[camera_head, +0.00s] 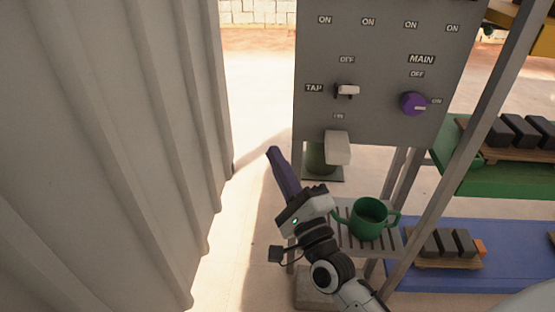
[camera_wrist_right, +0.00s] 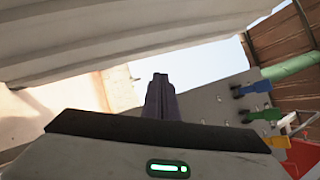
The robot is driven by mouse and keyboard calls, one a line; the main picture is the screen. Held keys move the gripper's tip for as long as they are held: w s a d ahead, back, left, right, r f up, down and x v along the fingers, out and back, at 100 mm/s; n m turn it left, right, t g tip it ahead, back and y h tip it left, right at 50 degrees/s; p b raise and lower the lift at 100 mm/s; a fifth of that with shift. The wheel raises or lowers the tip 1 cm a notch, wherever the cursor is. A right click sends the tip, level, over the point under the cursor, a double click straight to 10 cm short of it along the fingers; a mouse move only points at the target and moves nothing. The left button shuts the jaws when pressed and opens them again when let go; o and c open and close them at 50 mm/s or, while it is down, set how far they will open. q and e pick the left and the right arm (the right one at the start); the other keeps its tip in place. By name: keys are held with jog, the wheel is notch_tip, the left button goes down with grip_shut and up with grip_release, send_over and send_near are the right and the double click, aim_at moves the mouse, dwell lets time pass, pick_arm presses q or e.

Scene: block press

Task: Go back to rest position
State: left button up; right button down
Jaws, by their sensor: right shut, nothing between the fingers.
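My right gripper (camera_head: 274,153) is in the middle of the head view, pointing up and left in front of the grey control panel (camera_head: 375,60). Its purple fingers are shut together with nothing between them. They also show in the right wrist view (camera_wrist_right: 160,85), beside the panel. My left gripper is not in view.
A corrugated grey wall (camera_head: 100,150) stands close at the left. The panel has a purple main knob (camera_head: 412,103) and a white tap switch (camera_head: 347,90). The mug stands on a slatted shelf. Trays of dark blocks (camera_head: 445,242) lie at the right.

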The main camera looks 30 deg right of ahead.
dwell(0.3)
